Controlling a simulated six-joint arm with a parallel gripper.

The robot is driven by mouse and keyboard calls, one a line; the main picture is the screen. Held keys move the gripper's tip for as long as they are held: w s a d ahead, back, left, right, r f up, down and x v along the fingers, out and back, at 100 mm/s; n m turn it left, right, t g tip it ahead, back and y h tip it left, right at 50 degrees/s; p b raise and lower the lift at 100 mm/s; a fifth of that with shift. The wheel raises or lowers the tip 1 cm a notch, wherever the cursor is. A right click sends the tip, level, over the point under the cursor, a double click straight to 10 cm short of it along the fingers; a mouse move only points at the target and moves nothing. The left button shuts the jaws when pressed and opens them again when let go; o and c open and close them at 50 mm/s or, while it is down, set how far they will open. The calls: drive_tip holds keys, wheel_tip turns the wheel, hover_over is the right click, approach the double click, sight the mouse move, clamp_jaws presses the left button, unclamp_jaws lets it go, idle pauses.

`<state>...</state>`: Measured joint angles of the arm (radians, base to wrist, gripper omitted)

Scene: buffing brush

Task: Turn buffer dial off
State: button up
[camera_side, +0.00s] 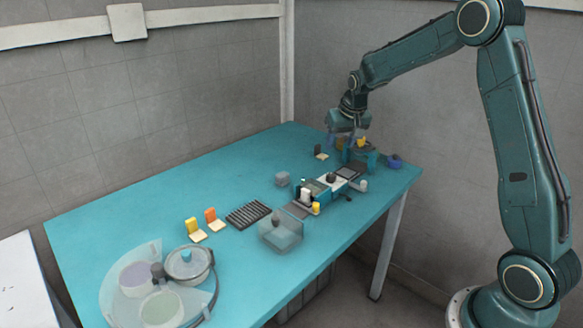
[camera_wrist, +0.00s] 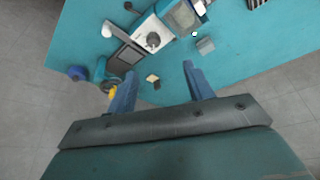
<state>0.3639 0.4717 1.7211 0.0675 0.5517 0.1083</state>
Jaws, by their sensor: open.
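The buffer unit has a white panel (camera_wrist: 150,27) with a round dark dial (camera_wrist: 153,40) on it in the wrist view. In the side view the same dark dial (camera_side: 331,177) sits on the unit in the right half of the table. My gripper (camera_wrist: 161,82) is open, with two blue fingers apart and nothing between them. In the side view my gripper (camera_side: 347,130) hangs above the table's far right part, behind the dial and apart from it. The dial's exact setting is too small to tell.
The teal table (camera_side: 130,205) also holds a clear box (camera_side: 281,235), a dark ribbed mat (camera_side: 248,214), yellow and orange tabs, and a round clear-lidded station (camera_side: 188,263) at front left. A blue knob (camera_wrist: 77,73) stands left of the unit. The table's left middle is clear.

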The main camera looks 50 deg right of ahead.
sight(331, 175)
drive_tip(key=d+f, duration=0.1)
drive_tip(key=w+f, duration=0.1)
drive_tip(key=d+f, duration=0.1)
drive_tip(key=shift+w+d+f, duration=0.15)
drive_tip(key=shift+w+d, duration=0.1)
drive_tip(key=shift+d, duration=0.1)
drive_tip(key=shift+x, duration=6.9)
drive_tip(key=shift+s+d, duration=0.1)
drive_tip(key=shift+c, duration=0.2)
drive_tip(key=c, duration=0.9)
